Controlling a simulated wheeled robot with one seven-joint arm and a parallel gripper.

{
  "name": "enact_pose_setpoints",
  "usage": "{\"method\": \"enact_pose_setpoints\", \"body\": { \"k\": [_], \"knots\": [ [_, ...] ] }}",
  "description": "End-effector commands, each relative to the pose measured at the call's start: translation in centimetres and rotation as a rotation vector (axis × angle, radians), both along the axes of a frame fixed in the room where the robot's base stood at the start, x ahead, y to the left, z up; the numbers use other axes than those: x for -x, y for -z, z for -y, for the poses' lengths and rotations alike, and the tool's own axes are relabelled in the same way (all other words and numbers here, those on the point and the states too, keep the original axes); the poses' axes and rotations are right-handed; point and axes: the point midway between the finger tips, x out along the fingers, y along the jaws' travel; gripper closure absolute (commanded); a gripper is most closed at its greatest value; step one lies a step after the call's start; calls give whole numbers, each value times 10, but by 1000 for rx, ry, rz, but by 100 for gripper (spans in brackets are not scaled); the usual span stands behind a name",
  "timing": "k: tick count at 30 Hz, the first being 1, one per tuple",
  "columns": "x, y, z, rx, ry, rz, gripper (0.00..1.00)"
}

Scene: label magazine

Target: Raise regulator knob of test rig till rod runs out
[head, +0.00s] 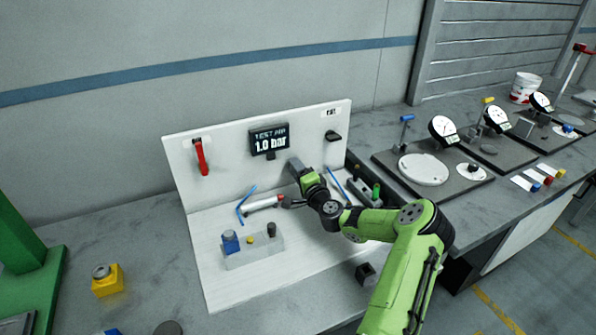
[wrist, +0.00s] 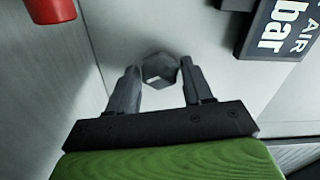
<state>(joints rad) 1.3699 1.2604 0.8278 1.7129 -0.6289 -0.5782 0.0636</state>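The test rig is a white L-shaped stand (head: 215,185) with a dark display (head: 269,141) reading 1.0 bar. The display's corner also shows in the wrist view (wrist: 278,28). A grey faceted knob (wrist: 160,70), apparently the regulator knob, lies between and just beyond my fingertips. My gripper (wrist: 158,76) is open around it, with a narrow gap on the left; contact on the right is unclear. In the head view my gripper (head: 294,164) is at the back panel just below and right of the display and hides the knob. A pale cylinder (head: 264,202) with a red end lies on the base.
A red handle (head: 201,157) hangs on the panel's left. A block (head: 254,253) with blue, yellow and black knobs stands on the base in front. A blue hose (head: 243,205) lies beside the cylinder. Dial gauges (head: 443,130) stand on the right bench.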

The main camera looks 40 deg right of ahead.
Motion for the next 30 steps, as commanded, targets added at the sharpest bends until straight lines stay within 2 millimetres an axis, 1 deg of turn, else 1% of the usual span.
{"method": "enact_pose_setpoints", "body": {
  "k": [1, 2, 3, 11, 14, 18, 21, 24, 30],
  "knots": [
    [0, 0, 0, 0, 0, 0, 41],
    [0, 0, 0, 0, 0, 0, 36],
    [0, 0, 0, 1, 0, 0, 35],
    [2, 0, 0, 2, 0, -1, 35],
    [16, 0, -4, 0, 0, -2, 35],
    [46, 1, -13, -1, 2, -3, 35],
    [62, 1, -18, -1, 0, -2, 35],
    [71, 1, -20, 1, 1, -1, 35],
    [72, 0, -21, 1, 1, 0, 35]
  ]
}}
